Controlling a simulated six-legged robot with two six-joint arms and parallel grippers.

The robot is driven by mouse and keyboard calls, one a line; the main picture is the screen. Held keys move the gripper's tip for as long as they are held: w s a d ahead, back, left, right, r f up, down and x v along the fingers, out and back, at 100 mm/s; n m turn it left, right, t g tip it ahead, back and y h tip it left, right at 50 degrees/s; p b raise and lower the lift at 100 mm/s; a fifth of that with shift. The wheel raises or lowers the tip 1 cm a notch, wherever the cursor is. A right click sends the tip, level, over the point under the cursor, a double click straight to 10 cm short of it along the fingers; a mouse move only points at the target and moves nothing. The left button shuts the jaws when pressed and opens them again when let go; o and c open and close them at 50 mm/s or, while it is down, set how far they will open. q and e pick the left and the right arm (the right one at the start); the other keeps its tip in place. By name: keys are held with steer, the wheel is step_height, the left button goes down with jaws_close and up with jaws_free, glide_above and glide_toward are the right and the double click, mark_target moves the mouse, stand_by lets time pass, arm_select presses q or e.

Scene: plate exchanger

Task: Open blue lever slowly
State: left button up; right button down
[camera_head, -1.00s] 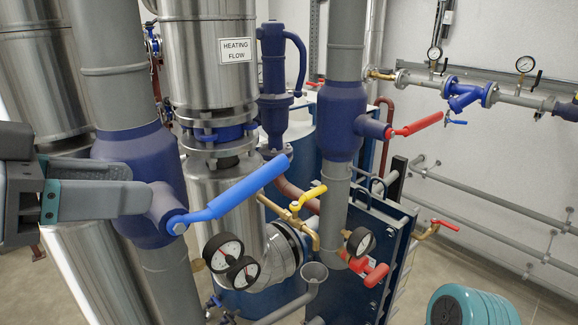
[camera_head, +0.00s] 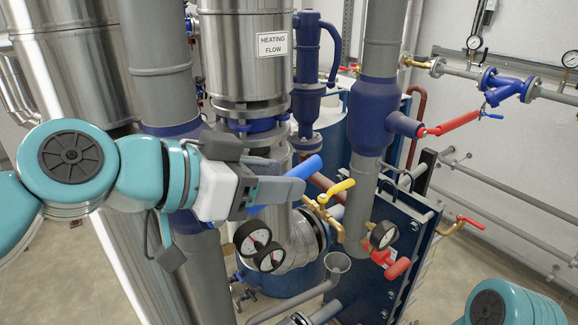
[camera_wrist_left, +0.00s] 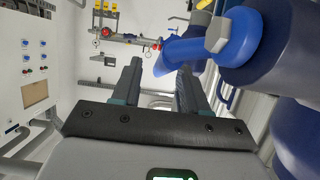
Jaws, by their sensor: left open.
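The blue lever (camera_head: 307,168) is mostly hidden behind my left gripper in the head view. Its free end sticks out past the fingers, pointing right and slightly up. My left gripper (camera_head: 290,180) is open and lies across the lever. In the left wrist view, the lever (camera_wrist_left: 185,54) runs left from its pivot on the dark blue valve body (camera_wrist_left: 285,65). There its end overlaps the tip area of the right-hand finger of my gripper (camera_wrist_left: 159,72). I cannot tell whether they touch. My right gripper is not in view.
A yellow lever (camera_head: 338,188) and two gauges (camera_head: 253,237) are close by, right of and below my left gripper. A steel pipe labelled heating flow (camera_head: 243,60) stands behind. A red lever (camera_head: 450,124) is farther right. Part of my right arm shows at bottom right.

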arm_select(q)
steer(key=x, duration=0.2)
steer(key=shift+w+d+f, duration=0.15)
steer(key=shift+w, duration=0.2)
steer(key=shift+s, duration=0.15)
steer(key=shift+d, duration=0.1)
jaws_close()
steer(key=h+b, duration=0.1)
steer(key=b, duration=0.4)
steer(key=shift+t, duration=0.4)
steer(key=shift+r+b, duration=0.55)
steer(key=shift+b, duration=0.1)
steer(key=shift+a+r, duration=0.25)
